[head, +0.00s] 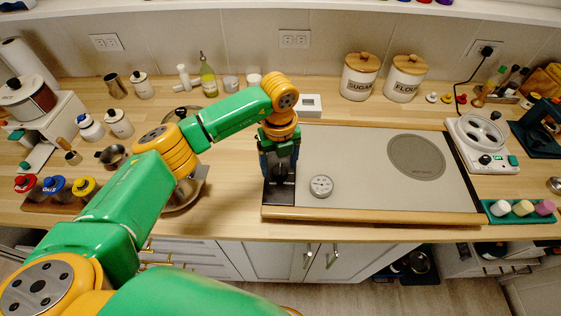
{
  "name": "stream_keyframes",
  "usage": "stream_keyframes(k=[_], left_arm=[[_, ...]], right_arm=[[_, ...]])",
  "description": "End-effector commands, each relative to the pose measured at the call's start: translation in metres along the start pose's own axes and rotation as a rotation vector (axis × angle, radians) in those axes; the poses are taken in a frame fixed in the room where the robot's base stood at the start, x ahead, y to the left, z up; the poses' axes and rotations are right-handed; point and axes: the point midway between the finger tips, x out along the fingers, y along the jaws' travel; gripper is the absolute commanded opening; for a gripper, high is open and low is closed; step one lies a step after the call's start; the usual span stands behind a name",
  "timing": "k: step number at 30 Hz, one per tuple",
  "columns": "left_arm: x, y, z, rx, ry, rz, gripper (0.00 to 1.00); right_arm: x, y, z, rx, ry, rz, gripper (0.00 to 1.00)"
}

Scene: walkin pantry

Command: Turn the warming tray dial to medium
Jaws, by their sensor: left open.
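The warming tray (350,150) is a flat grey plate with wooden edges on the counter. Its dial (321,185) is a small round silver knob near the front left of the plate. The dial's markings are too small to read. A darker round warming spot (416,157) lies at the right of the plate. My left gripper (279,198) points down over the tray's left front edge. It is open, just left of the dial and apart from it. My right gripper is not in view.
Canisters marked sugar (359,78) and flour (404,80) stand behind the tray. A white appliance (482,140) with a cord is at the right, near a green tray (520,216) of coloured pieces. A pan (184,192) sits left, partly hidden by my arm. The plate around the dial is clear.

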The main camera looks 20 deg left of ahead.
Motion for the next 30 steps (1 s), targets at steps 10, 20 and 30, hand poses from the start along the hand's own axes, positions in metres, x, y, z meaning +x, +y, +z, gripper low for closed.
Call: stream_keyframes(k=[10, 20, 30], left_arm=[[0.022, -0.001, -0.001, 0.003, 0.002, -0.004, 0.77], [0.022, -0.001, -0.001, 0.003, 0.003, -0.004, 0.04], [0.023, -0.002, 0.000, 0.045, 0.001, -0.005, 0.00]], right_arm=[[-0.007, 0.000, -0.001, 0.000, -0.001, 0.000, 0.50], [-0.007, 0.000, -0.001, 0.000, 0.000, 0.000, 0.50], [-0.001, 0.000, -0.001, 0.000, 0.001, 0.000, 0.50]])
